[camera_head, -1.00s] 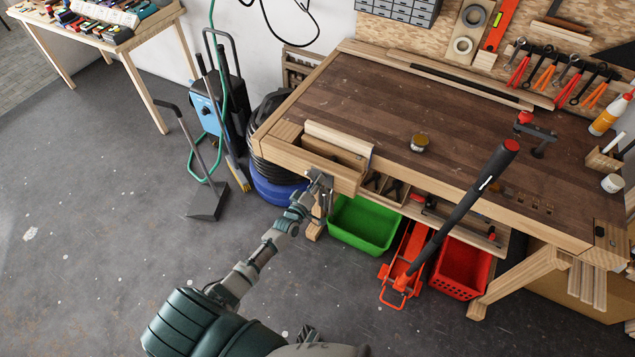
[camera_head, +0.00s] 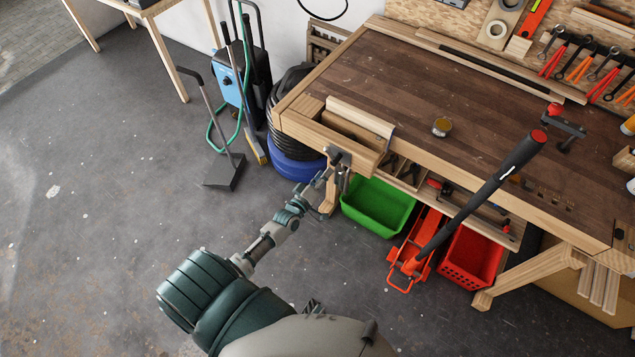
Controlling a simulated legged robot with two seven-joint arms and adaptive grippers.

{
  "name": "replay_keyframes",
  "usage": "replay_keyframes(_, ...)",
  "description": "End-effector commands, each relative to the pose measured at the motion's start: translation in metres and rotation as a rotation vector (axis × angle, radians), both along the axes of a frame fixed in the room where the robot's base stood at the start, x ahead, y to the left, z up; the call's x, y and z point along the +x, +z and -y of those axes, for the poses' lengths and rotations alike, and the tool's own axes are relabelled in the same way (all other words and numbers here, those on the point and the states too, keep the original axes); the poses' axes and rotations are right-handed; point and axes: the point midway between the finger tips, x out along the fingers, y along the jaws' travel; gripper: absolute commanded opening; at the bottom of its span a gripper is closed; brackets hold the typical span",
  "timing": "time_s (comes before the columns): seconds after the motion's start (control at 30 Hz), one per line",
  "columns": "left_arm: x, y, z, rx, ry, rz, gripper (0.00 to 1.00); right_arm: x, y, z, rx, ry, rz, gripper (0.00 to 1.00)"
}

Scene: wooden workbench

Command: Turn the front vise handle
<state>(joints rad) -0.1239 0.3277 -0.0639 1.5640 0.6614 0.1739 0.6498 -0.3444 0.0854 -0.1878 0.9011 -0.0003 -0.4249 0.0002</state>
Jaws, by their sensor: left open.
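The front vise (camera_head: 345,150) is a pale wooden jaw block at the bench's near left corner. Its grey metal handle (camera_head: 340,156) is small at the front of the jaw. My left arm reaches up from the bottom, and its open left gripper (camera_head: 327,180) is right at the handle, just below and in front of it. The fingers and handle overlap in the view, so I cannot tell whether they touch. A small dark part at the bottom middle may be my right gripper (camera_head: 313,306); its fingers are not clear.
The wooden workbench (camera_head: 400,95) carries a small round tin (camera_head: 442,126). A green bin (camera_head: 378,207), an orange-red jack (camera_head: 415,250) with a long black handle, and a red crate (camera_head: 474,258) stand below.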

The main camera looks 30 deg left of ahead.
Motion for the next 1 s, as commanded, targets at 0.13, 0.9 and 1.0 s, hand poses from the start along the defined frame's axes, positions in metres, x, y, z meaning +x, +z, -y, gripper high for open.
replay_keyframes(0.13, -0.028, -0.002, 0.000, 0.000, -0.001, -0.004, 0.51, 0.001, 0.000, 0.000, -0.001, 0.000, 0.001, 0.40)
replay_keyframes(0.9, -0.045, -0.003, 0.000, 0.001, -0.001, -0.006, 0.51, 0.002, 0.000, 0.001, 0.000, 0.000, 0.003, 0.40)
replay_keyframes(1.0, -0.048, -0.020, 0.003, 0.030, -0.006, -0.048, 0.51, 0.003, 0.000, 0.001, 0.000, 0.000, 0.004, 0.40)
